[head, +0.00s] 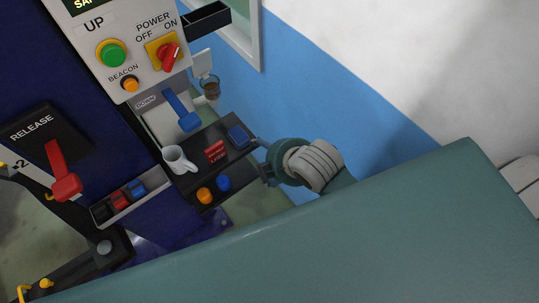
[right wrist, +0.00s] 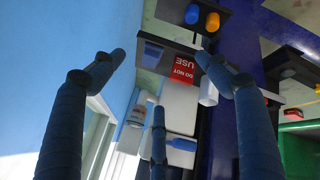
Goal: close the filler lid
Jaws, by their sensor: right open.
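A small brown, cup-like filler (head: 211,89) sits on the side of the machine, beside the wall. A pale flap, which looks like its filler lid (head: 202,63), stands raised above it. My right gripper (head: 262,163) is at the right edge of the black shelf, below and right of the filler. It is open, with nothing between its fingers. I cannot clearly make out the filler or lid there. My left gripper is not in view.
A blue lever (head: 182,109) is left of the filler. The blue and white wall (head: 300,85) is close on the right.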

